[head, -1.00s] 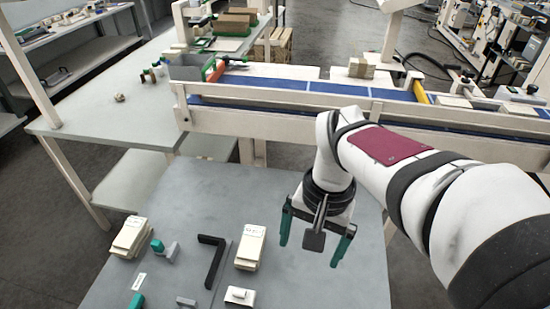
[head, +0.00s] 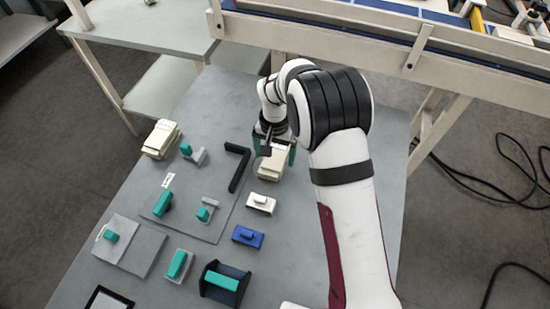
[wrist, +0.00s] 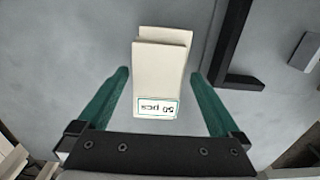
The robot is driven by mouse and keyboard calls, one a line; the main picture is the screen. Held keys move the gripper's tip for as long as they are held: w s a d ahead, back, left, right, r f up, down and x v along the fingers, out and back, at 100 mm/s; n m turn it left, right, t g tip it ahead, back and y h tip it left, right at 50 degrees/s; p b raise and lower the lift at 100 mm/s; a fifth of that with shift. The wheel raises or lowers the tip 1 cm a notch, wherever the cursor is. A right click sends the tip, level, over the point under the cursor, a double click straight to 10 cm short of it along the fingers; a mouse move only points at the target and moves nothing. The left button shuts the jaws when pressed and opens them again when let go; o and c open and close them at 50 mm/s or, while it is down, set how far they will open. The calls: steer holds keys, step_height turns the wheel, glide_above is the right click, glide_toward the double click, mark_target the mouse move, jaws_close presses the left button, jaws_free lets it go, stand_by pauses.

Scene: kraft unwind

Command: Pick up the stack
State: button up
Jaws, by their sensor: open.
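A cream stack (head: 270,167) of flat pieces lies on the grey table (head: 330,215), under my gripper (head: 276,152). In the wrist view the stack (wrist: 160,62) sits between the two green fingers of my gripper (wrist: 160,75), with a gap on each side. A label reading "50 pcs" is on its near end. The fingers are open and hold nothing. A second cream stack (head: 161,138) lies at the table's far left. My gripper partly hides the first stack in the head view.
A black L-shaped bracket (head: 239,167) lies just left of the stack. A white block (head: 262,204), a blue block (head: 248,237) and a dark holder with a green piece (head: 224,283) lie nearer. A conveyor (head: 340,40) runs behind the table.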

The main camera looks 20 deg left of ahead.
steer(key=shift+f, duration=0.85)
steer(key=c, duration=1.4)
steer(key=shift+c, duration=0.2)
steer(key=shift+r, duration=0.15)
